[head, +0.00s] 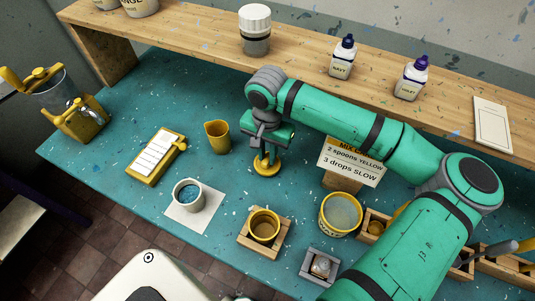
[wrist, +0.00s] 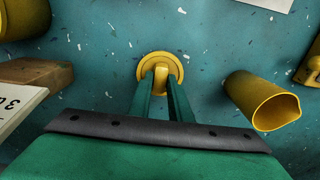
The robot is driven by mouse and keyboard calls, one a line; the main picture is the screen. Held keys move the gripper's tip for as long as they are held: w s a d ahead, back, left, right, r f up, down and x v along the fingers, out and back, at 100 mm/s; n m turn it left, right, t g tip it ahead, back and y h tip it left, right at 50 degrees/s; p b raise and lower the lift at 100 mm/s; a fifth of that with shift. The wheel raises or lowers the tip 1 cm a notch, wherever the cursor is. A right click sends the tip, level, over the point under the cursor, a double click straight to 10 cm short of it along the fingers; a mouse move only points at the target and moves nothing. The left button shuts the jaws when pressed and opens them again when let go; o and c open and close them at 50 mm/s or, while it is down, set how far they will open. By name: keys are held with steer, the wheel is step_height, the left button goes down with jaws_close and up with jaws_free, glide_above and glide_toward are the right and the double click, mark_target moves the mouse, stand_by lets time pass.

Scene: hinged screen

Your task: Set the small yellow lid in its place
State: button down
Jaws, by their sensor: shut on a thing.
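The small yellow lid (head: 266,165) is a round disc with an upright knob. My gripper (head: 266,148) is over it, shut on the knob. In the wrist view the lid (wrist: 147,66) is between my green fingertips (wrist: 161,84), its disc facing the blue bench. I cannot tell whether the lid touches the bench or is just above it. A small yellow cup (head: 264,226) sits open in a wooden holder (head: 247,246) in front of the lid. A larger yellow tub (head: 340,213) with pale contents is to its right.
A yellow jug (head: 217,137) stands close left of my gripper. A sign (head: 352,160) on a wooden block is close right. A cup with blue contents (head: 188,195) stands on a white sheet at the front left. A wooden shelf (head: 300,62) runs along the back.

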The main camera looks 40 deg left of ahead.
steer(key=shift+r, duration=2.75)
steer(key=shift+w, duration=0.15)
steer(key=shift+r, duration=0.1)
steer(key=shift+a+r, duration=0.1)
steer(key=shift+r, duration=1.55)
